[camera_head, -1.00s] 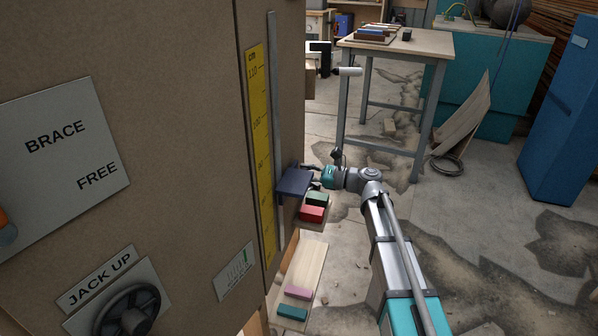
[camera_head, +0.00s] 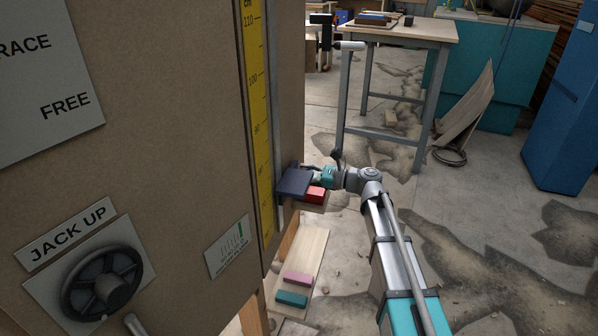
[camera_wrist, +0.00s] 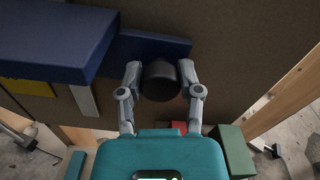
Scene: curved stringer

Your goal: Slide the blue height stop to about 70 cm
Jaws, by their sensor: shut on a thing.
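The blue height stop (camera_head: 294,182) sits on a grey vertical rail (camera_head: 274,110) beside a yellow centimetre scale (camera_head: 256,115). It is below the 100 mark, in the lower part of the visible scale; the lower numbers are too blurred to read exactly. My gripper (camera_head: 317,177) is at the right side of the stop. In the wrist view the blue stop (camera_wrist: 35,42) fills the upper left, with a dark blue plate (camera_wrist: 150,48) reaching right. My gripper (camera_wrist: 161,75) is shut on a round black knob (camera_wrist: 160,82) in front of that plate.
A red block (camera_head: 315,194) rests on a ledge just below the stop; a green block (camera_wrist: 234,150) shows in the wrist view. Pink (camera_head: 298,279) and teal (camera_head: 292,298) blocks lie on a low board. A jack wheel (camera_head: 103,284) is lower left. Floor at right is open.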

